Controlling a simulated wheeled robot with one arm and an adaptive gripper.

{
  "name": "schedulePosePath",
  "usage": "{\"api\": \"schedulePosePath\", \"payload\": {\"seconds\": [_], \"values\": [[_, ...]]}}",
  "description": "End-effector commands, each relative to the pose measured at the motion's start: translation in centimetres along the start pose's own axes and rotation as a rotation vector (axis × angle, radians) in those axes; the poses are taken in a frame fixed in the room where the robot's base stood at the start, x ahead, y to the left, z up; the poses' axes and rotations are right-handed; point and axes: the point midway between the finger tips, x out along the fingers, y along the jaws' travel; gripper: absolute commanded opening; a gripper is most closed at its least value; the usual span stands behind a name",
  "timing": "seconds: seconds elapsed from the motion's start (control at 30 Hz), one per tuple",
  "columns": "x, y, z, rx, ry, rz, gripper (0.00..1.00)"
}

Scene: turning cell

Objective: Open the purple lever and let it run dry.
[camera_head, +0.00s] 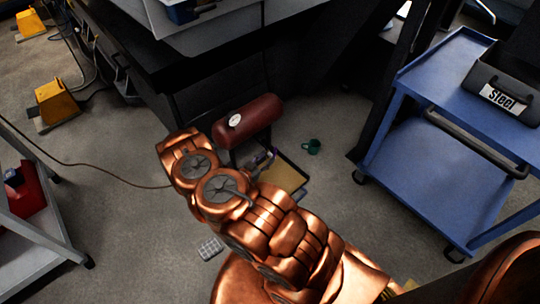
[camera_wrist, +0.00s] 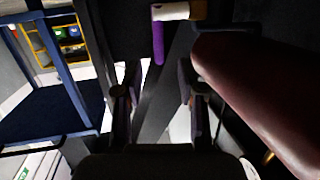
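The purple lever (camera_wrist: 158,42) shows in the wrist view at the top middle, hanging from a white and tan fitting (camera_wrist: 176,12). It lies beyond my fingertips, apart from them. A dark red tank (camera_wrist: 255,95) fills the right of that view. In the head view the tank (camera_head: 255,116) has a round white gauge (camera_head: 235,120), and a small purple part (camera_head: 262,157) shows below it, partly covered by my copper arm. My gripper (camera_wrist: 158,80) has its two dark fingers spread with nothing between them.
A yellow-bottomed tray (camera_head: 284,174) lies on the floor below the tank, with a green mug (camera_head: 312,146) to its right. A blue cart (camera_head: 440,165) with a "steel" bin (camera_head: 502,88) stands right. A grey cart (camera_head: 45,245) stands left. A cable (camera_head: 95,174) crosses the floor.

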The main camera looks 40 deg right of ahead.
Motion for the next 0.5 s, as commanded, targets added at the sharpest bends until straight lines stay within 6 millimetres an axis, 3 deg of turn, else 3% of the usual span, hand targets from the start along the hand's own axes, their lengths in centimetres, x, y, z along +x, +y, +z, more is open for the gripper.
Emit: {"api": "schedulePosePath", "payload": {"seconds": [0.3, 0.5], "values": [[-5.2, 0.0, 0.0, -0.003, -0.001, -0.002, 0.39], [-7.1, 0.1, 0.1, -0.003, -0.001, 0.000, 0.39]]}}
